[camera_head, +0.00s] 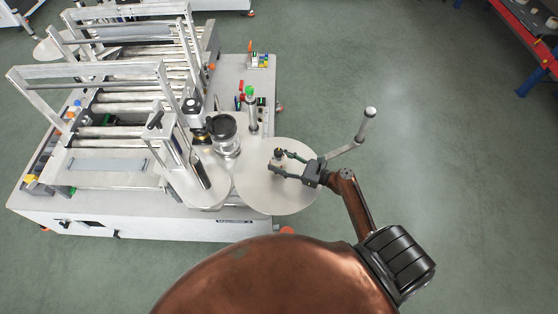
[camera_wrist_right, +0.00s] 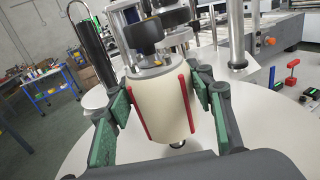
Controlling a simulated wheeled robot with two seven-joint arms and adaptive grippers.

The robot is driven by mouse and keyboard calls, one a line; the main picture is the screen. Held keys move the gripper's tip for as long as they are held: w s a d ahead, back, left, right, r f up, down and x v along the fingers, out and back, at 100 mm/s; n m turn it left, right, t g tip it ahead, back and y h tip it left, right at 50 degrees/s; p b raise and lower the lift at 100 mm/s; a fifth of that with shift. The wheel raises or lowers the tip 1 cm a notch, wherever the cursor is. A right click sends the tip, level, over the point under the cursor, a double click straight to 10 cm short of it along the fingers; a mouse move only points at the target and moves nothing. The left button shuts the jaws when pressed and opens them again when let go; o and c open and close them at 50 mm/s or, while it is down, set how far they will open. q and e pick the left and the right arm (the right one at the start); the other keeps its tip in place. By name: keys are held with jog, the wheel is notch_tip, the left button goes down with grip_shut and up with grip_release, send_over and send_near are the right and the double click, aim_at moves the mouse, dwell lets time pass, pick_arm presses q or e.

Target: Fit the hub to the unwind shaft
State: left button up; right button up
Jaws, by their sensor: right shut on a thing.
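The hub is a cream cylinder with red strips down its side (camera_wrist_right: 160,108) and a grey metal top with dark knobs. In the head view it shows small (camera_head: 278,161), over the middle of the round pale unwind plate (camera_head: 262,195). My right gripper (camera_head: 277,162) has its fingers on either side of the hub and is shut on it; its green-padded fingers also show in the right wrist view (camera_wrist_right: 161,92). The hub looks nearly upright. A small dark stub (camera_wrist_right: 177,146) shows below it, perhaps the shaft; the rest of the shaft is hidden. My left gripper is out of view.
A labeller with rollers and a white frame (camera_head: 85,70) stands at left. Open green floor (camera_head: 440,150) lies to the right.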

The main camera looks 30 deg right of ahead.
jog(key=shift+f+b, duration=1.25)
jog(key=shift+f, duration=0.55)
jog(key=o, duration=1.5)
jog(key=v, duration=1.2)
